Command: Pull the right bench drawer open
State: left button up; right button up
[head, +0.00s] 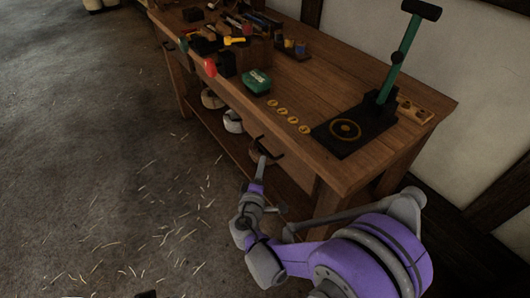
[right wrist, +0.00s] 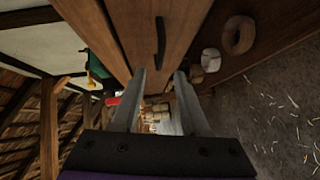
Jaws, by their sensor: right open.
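The wooden bench (head: 330,82) runs diagonally across the head view. The right drawer's dark bar handle (head: 268,148) is on the bench's front, toward its near right end. The drawer front looks flush with the bench. My right gripper (head: 262,163) is just in front of and below the handle in the head view. In the right wrist view my right gripper (right wrist: 159,76) is open with nothing between its fingers, and the handle (right wrist: 160,42) lies ahead of the fingertips, apparently apart from them. My left gripper is not in view.
A green-handled press on a black base (head: 345,130) stands on the bench's right end. Several brass discs (head: 288,114), a green tin (head: 256,82) and tools lie on top. Rope coils (head: 233,121) sit on the lower shelf. The straw-strewn floor (head: 90,170) at left is clear.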

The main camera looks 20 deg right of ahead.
aim_at(265, 149)
jog(key=b+x, duration=0.1)
jog(key=x, duration=0.8)
jog(key=shift+s, duration=0.1)
grip_shut()
dwell(1.1)
